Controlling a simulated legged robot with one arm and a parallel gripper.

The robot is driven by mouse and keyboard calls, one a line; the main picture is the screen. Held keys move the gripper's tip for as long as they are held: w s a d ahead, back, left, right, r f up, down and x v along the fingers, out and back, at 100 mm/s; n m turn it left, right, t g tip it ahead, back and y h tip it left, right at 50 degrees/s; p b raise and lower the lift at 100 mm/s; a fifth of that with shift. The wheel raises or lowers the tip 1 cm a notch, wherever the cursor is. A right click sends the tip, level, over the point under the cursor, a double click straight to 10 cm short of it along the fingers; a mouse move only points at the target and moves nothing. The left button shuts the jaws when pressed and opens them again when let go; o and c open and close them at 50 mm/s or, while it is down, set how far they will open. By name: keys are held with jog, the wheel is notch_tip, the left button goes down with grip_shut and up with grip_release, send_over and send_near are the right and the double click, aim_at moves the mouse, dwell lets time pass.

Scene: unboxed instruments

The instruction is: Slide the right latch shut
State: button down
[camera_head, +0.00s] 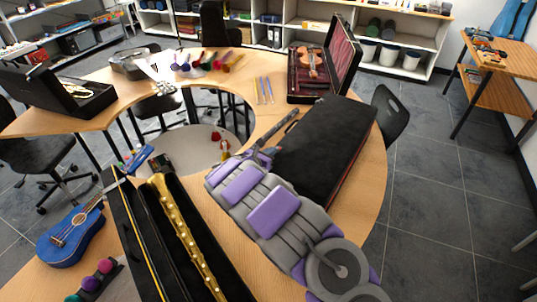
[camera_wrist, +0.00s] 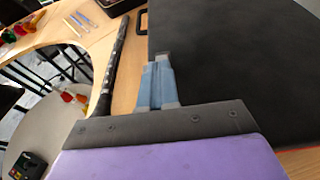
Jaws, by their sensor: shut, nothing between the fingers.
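A closed black case (camera_head: 330,140) lies on the curved wooden table, right of and beyond my gripper (camera_head: 269,150). In the wrist view the case's dark lid (camera_wrist: 240,60) fills the upper right. My gripper (camera_wrist: 162,62) is shut and empty, its blue-grey fingers together at the case's left edge. The tips look very close to that edge; I cannot tell if they touch it. The right latch cannot be made out in either view; the fingers or the lid's edge may hide it.
A thin black wind instrument (camera_wrist: 113,62) lies left of my fingers. An open case with a gold instrument (camera_head: 180,232) and a blue ukulele (camera_head: 70,236) are at left. An open violin case (camera_head: 342,55) stands beyond. Bare table (camera_head: 368,172) shows right of the black case.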

jog(key=shift+w+d+p, duration=0.3)
jog(key=shift+w+d, duration=0.35)
jog(key=shift+w, duration=0.35)
jog(key=shift+s, duration=0.15)
jog(key=shift+s+a, duration=0.1)
jog(key=shift+s, duration=0.15)
jog(key=p+v, duration=0.3)
jog(key=v, duration=1)
jog(key=shift+a+f, duration=0.35)
jog(key=shift+f, duration=0.05)
jog(key=shift+a, duration=0.3)
